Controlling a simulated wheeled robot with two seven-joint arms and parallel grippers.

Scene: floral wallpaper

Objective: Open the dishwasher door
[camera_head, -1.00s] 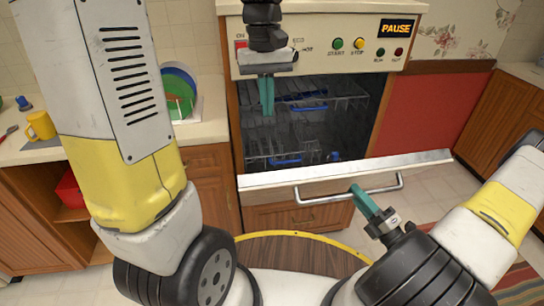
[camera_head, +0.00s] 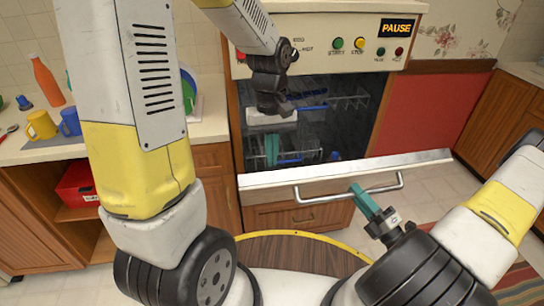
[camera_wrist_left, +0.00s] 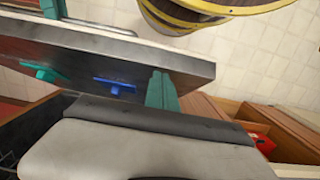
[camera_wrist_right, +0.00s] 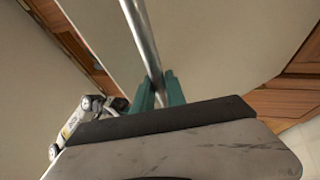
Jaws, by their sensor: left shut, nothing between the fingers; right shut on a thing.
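The dishwasher door (camera_head: 345,170) is tilted partly open, its top edge out from the cabinet and the dark inside with racks (camera_head: 335,112) showing above it. The metal bar handle (camera_head: 330,198) runs along the door's front. My right gripper (camera_head: 360,196) is shut on the handle; the bar passes between its fingers in the right wrist view (camera_wrist_right: 158,90). My left gripper (camera_head: 271,150) is shut and empty, at the opening behind the door's top edge. In the left wrist view its teal fingers (camera_wrist_left: 160,92) are together beside the door's inner face (camera_wrist_left: 100,55).
The control panel (camera_head: 320,40) is above the opening. A counter (camera_head: 60,150) at left holds an orange bottle (camera_head: 46,80), yellow mug (camera_head: 40,126) and blue mug (camera_head: 70,121). A round wooden surface with a yellow rim (camera_head: 300,252) is in front.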

